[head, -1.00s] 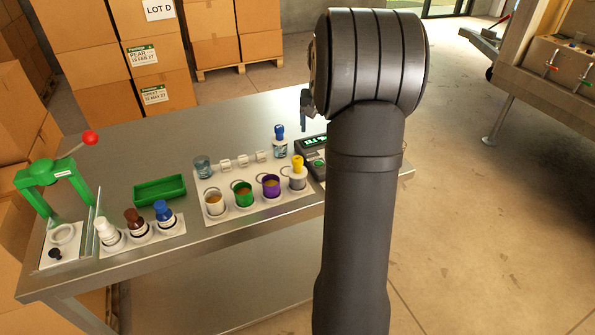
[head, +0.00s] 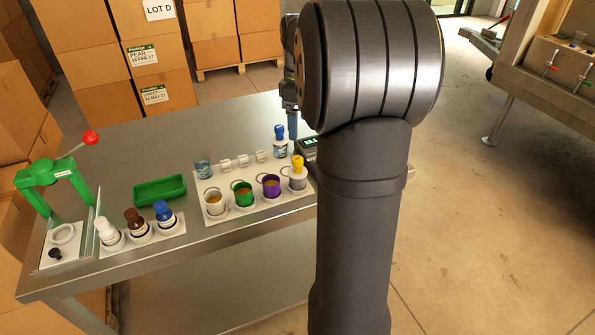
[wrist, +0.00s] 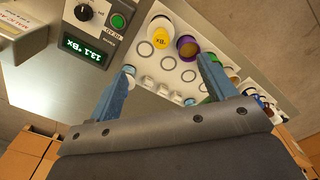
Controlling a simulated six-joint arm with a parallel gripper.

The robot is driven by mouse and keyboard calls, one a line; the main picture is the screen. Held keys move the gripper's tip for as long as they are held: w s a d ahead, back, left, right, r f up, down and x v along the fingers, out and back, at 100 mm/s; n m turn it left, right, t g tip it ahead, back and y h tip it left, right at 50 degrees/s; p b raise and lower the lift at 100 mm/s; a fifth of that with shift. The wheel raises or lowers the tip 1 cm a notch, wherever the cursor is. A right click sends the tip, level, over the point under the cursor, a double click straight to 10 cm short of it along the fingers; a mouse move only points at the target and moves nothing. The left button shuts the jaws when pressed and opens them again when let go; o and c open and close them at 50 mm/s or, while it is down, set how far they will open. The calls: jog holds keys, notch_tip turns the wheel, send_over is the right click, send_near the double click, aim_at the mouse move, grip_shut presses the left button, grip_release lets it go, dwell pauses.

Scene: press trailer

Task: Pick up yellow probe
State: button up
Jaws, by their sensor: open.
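The yellow probe (head: 298,164) stands upright in a holder at the right end of the white rack (head: 222,181) on the metal table. Its yellow top also shows in the wrist view (wrist: 161,35), ahead of the fingertips and roughly between them. My gripper (wrist: 168,72) is open, with two blue fingers spread and nothing between them. In the head view my gripper (head: 292,122) is partly hidden behind my arm, above the table behind the probe. It is apart from the probe.
White, green and purple cups (head: 270,186) stand left of the probe. A blue-capped bottle (head: 280,141) is behind it, and a meter with a green display (wrist: 87,51) is beside the rack. A green tray (head: 160,190), several bottles (head: 137,222) and a green press (head: 55,180) are farther left.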

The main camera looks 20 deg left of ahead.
aim_at(297, 170)
notch_tip(297, 170, down, 12)
jog(key=shift+r, duration=0.15)
jog(key=shift+s+a+f, duration=0.1)
jog(key=shift+a+f, duration=0.05)
jog(key=shift+f, duration=1.2)
jog(key=shift+a+f, duration=0.1)
jog(key=shift+f, duration=1.25)
jog(key=shift+c, duration=0.3)
jog(key=c, duration=1.1)
jog(key=shift+c, duration=0.2)
